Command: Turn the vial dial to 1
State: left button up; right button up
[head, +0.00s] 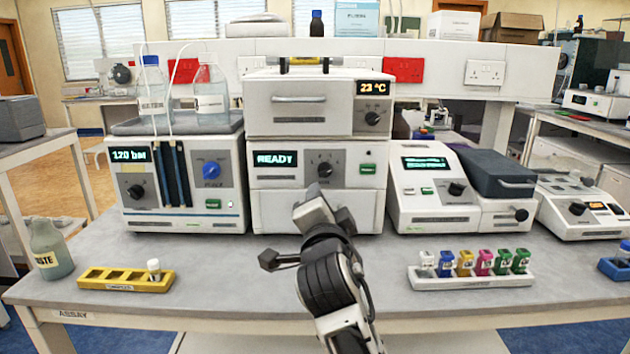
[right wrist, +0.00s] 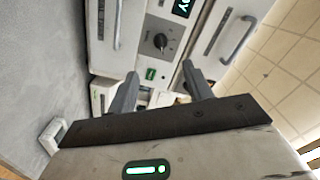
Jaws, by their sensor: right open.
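The dial (head: 325,169) is a dark round knob on the front of the white middle instrument (head: 283,199), between its READY display (head: 276,159) and a green button (head: 367,169). Its marks are too small to read. The dial also shows in the right wrist view (right wrist: 160,41), turned sideways, beyond and between my fingers. My right gripper (head: 318,208) is just below and in front of the dial, apart from it. In the right wrist view my right gripper (right wrist: 159,73) is open and empty. My left gripper is out of view.
A drawer unit (head: 298,107) reading 23 °C sits on top. A pump (head: 180,182) reading 120 bar stands left, another instrument (head: 430,190) right. A yellow rack (head: 103,285) holding one vial and a white rack (head: 470,283) of coloured vials flank my arm.

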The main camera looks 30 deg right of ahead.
aim_at(323, 175)
jog(key=p+x, duration=0.3)
jog(key=x, duration=1.2)
jog(key=c, duration=1)
